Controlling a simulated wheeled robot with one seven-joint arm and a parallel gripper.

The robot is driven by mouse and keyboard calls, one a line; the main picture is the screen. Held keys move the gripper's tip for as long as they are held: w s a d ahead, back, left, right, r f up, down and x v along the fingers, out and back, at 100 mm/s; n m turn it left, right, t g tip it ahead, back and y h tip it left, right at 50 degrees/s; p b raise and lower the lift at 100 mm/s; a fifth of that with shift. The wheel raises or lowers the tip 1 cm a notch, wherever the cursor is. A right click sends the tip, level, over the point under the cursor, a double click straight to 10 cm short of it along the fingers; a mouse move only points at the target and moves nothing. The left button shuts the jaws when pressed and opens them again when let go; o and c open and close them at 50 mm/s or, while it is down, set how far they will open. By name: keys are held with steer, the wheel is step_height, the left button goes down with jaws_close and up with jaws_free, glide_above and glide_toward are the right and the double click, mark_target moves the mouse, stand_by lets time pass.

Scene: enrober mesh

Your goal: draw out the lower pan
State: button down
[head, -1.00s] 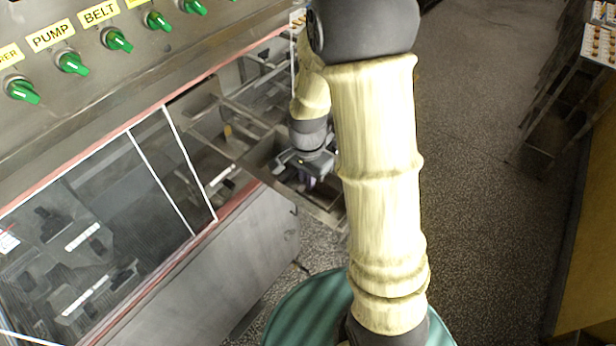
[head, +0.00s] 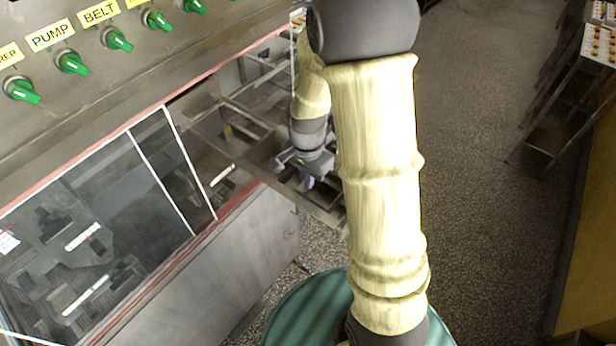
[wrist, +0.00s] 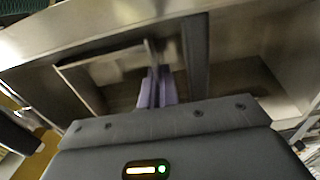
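My gripper (wrist: 156,88) has pale purple fingers, close together, pointing into a metal recess under the machine. A thin upright metal strip (wrist: 151,52) shows at the fingertips; I cannot tell whether the fingers are clamped on it. Behind the fingers is a shallow metal pan or frame (wrist: 88,64) with a thin rim, under a broad steel beam. I cannot tell for sure that it is the lower pan. In the head view my gripper (head: 309,180) is beside the machine's open framework, partly hidden by my arm.
The glazed steel machine (head: 245,260) fills the left, with a row of green knobs (head: 72,63) above. Speckled floor (head: 470,190) is open to the right of my arm. A rack with trays (head: 565,95) stands at the far right.

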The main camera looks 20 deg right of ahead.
steer(key=shift+r, duration=0.1)
stand_by(0.6)
step_height(320, 180, up, 11)
steer(key=p, duration=0.9)
stand_by(1.4)
steer(key=shift+w, duration=0.15)
